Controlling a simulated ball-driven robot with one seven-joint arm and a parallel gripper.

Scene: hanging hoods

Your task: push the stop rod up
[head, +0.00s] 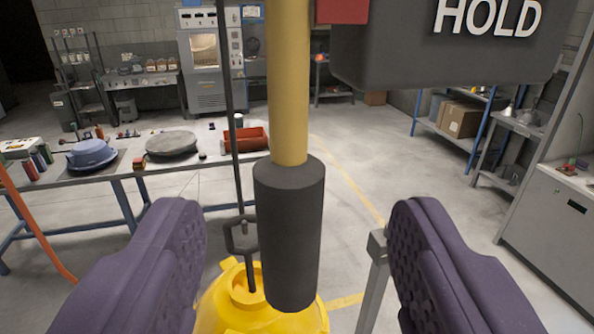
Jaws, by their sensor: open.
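A yellow rod (287,85) hangs from above with a thick dark grey grip (290,230) on its lower end; I take it to be the stop rod. A dark box (440,45) marked "HOLD" is at the upper right beside it, with a red block (342,11) near the rod's top. My gripper (297,235) has purple padded fingers set wide apart. The grey grip appears between them with clear gaps on both sides. I see no touching. The rod's top is out of the frame.
A thin dark rod (230,120) with a hexagonal fitting hangs left of the stop rod. A yellow rounded object (215,308) is low behind the grip, and a grey metal post (373,285) stands near the right finger.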

